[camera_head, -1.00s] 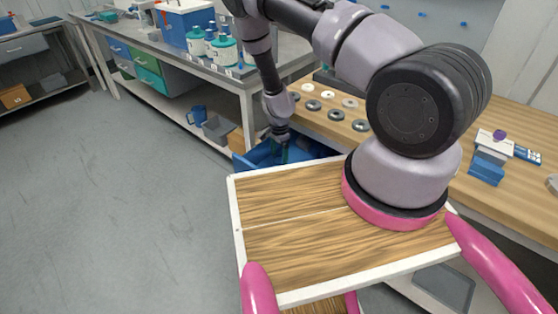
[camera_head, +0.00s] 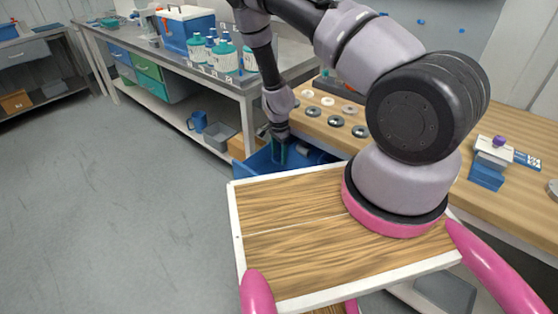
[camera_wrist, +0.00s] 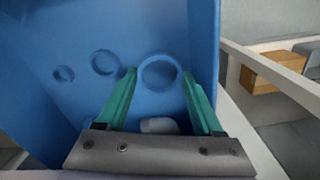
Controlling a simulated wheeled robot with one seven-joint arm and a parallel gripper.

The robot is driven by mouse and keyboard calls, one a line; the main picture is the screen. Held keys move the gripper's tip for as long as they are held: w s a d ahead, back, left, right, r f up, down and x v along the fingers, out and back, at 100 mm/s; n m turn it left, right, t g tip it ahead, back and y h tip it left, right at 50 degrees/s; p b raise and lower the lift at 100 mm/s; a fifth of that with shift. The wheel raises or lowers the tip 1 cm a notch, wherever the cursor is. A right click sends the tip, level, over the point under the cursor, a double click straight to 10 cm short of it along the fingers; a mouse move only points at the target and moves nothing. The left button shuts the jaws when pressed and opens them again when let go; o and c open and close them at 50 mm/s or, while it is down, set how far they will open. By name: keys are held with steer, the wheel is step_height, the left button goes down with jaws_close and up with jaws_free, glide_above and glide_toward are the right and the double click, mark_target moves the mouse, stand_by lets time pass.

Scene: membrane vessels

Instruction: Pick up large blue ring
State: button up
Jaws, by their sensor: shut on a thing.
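The large blue ring (camera_wrist: 158,73) is in the wrist view inside a blue bin (camera_wrist: 205,40), almost the same colour as the bin. My gripper (camera_wrist: 159,75) has its two green fingers on either side of this ring, shut on it. Whether the ring is clear of the bin surface I cannot tell. In the head view my gripper (camera_head: 281,152) points down into the blue bin (camera_head: 243,169), and the ring cannot be made out there.
A medium ring (camera_wrist: 105,62) and a small ring (camera_wrist: 63,74) lie left of the large one. A pale cylindrical thing (camera_wrist: 159,125) shows between the fingers. The bin stands beside a wooden bench (camera_head: 335,135) with several discs. Bottles (camera_head: 225,57) stand on the grey bench.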

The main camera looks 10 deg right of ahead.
step_height(320, 180, up, 18)
stand_by(0.6)
